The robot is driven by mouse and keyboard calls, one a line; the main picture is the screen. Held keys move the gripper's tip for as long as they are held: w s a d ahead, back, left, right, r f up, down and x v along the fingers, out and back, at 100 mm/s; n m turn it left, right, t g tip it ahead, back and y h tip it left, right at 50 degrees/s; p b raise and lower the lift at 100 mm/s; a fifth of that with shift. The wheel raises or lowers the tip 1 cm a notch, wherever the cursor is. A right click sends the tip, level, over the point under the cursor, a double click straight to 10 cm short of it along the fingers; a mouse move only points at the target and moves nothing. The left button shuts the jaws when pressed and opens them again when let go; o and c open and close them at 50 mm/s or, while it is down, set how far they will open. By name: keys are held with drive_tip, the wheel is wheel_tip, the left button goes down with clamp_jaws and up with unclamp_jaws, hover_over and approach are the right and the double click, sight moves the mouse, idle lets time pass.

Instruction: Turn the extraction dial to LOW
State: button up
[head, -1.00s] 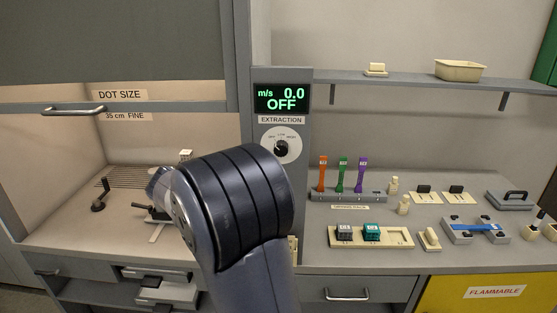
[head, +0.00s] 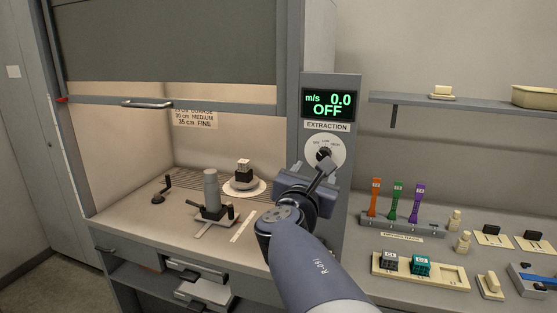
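The extraction dial (head: 311,155) is a round white plate with a dark knob, on the grey post under the EXTRACTION label. Small markings run along its upper edge. The display (head: 328,104) above it reads 0.0 m/s and OFF in green. My gripper (head: 326,166) is raised in front of the post, its slim grey end overlapping the lower part of the dial. I cannot tell whether it touches the knob. The fingers are seen nearly edge-on, so their opening is unclear. The knob's pointer is too small to read surely.
Left of the post is a fume hood with a raised sash (head: 170,40), a stand with a grey cylinder (head: 211,188) and a white round dish (head: 258,187). On the right bench are a rack of coloured tools (head: 395,205) and a cream tray (head: 445,277).

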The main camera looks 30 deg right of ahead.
sight(323, 157)
drive_tip(key=x, duration=1)
drive_tip(key=shift+d, duration=0.15)
drive_tip(key=c, duration=1)
drive_tip(key=shift+f+m, duration=0.1)
drive_tip(key=shift+m, duration=0.2)
drive_tip(key=shift+f+m+b, duration=0.15)
drive_tip(key=shift+m+b, duration=0.65)
drive_tip(key=shift+b, duration=0.4)
drive_tip(key=m+b, duration=0.2)
drive_tip(key=shift+m, duration=0.3)
drive_tip(key=shift+m+b, duration=1.9)
drive_tip(key=shift+m, duration=0.1)
